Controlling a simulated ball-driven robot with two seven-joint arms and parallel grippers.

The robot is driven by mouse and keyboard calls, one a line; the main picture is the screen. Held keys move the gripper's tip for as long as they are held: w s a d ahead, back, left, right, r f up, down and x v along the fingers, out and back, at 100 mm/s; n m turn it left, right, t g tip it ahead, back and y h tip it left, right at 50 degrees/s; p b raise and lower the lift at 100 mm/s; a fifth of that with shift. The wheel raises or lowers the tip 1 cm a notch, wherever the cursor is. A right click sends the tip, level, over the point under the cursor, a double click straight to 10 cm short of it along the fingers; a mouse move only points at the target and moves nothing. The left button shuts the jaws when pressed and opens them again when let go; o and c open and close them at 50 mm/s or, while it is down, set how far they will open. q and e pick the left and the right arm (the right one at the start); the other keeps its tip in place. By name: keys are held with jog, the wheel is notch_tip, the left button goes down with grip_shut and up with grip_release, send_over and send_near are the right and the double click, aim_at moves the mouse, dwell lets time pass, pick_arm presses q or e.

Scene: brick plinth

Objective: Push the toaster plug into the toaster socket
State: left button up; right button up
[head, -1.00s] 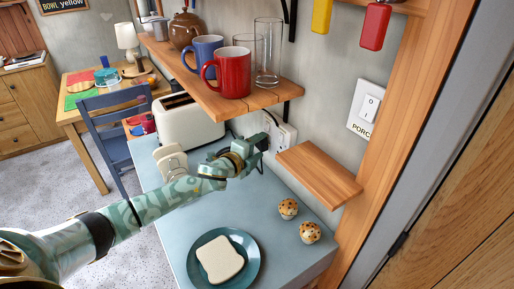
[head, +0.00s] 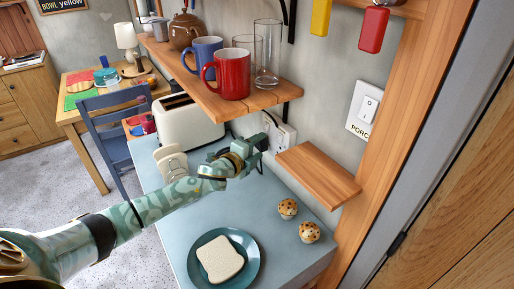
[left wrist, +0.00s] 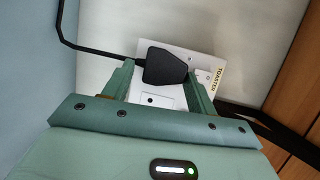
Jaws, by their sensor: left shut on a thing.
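The black toaster plug (left wrist: 166,66) is between the fingers of my left gripper (left wrist: 160,72), which is shut on it. The plug is in front of the white toaster socket plate (left wrist: 207,62), marked TOASTER, and covers part of it. I cannot tell whether its pins are in the socket. In the head view my left gripper (head: 256,148) is close to the wall, by the white socket plate (head: 284,133). The white toaster (head: 190,122) stands on the counter to the left. My right gripper is not in view.
A wooden shelf (head: 225,97) with mugs and glasses hangs above. A small wooden ledge (head: 318,176) is right of the sockets. Two muffins (head: 288,208) and a plate (head: 254,266) with bread are on the counter. A black cord (left wrist: 80,47) runs left from the plug.

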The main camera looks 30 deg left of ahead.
pick_arm(q)
jog(key=shift+w+d, duration=0.25)
jog(key=shift+w, duration=0.15)
jog(key=o, duration=1.1)
jog(key=shift+w+r, duration=0.1)
jog(key=shift+r, duration=0.2)
jog(key=shift+s+a, duration=0.1)
jog(key=shift+s, duration=0.25)
jog(key=v, duration=0.5)
jog(key=p+v, duration=0.1)
jog(key=v, duration=0.9)
jog(key=shift+s+f+p, duration=0.3)
jog(key=shift+s+f, duration=0.05)
jog(key=shift+s, duration=0.05)
